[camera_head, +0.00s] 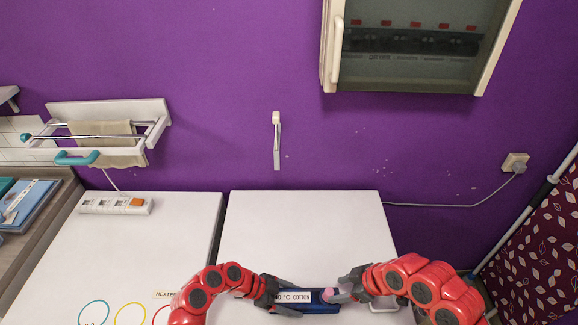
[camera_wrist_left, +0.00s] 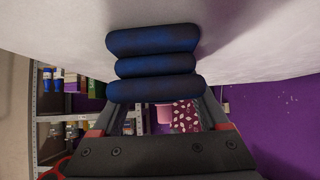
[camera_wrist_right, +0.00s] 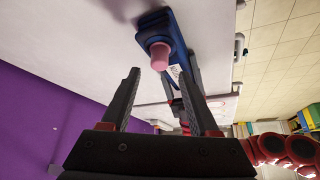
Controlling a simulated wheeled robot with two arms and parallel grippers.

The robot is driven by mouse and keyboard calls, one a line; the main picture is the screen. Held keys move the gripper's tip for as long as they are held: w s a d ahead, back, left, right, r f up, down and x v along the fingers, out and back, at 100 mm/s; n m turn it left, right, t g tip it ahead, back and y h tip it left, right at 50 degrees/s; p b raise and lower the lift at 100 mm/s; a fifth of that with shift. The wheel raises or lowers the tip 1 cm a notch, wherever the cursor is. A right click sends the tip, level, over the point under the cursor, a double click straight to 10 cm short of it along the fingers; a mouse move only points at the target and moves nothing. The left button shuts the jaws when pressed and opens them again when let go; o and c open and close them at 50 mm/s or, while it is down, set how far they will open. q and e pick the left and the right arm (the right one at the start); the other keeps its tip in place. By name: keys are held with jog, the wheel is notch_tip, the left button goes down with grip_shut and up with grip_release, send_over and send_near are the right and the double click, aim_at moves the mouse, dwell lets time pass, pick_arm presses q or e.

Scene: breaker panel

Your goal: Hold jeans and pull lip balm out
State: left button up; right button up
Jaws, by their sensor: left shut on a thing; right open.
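The jeans (camera_head: 322,307) are a dark blue folded bundle with a white "40 °C COTTON" label, on the white surface at the bottom of the head view. In the left wrist view they show as stacked dark blue rolls (camera_wrist_left: 152,66). My left gripper (camera_head: 287,296) is shut on the jeans from the left. The lip balm (camera_wrist_right: 159,54) is a pink cylinder sticking out of the jeans' end; it also shows in the head view (camera_head: 328,294). My right gripper (camera_wrist_right: 160,85) is open, with the lip balm just beyond and between its fingertips. The lip balm's inner end is hidden.
A white power strip (camera_head: 115,204) with an orange switch lies on the left white top. A glass-fronted breaker cabinet (camera_head: 420,60) hangs on the purple wall, and a towel rack (camera_head: 105,130) is at left. The white top (camera_head: 300,230) behind the jeans is clear.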

aim_at(330, 291)
jog(key=shift+x, duration=2.65)
jog(key=shift+w, duration=0.1)
grip_shut()
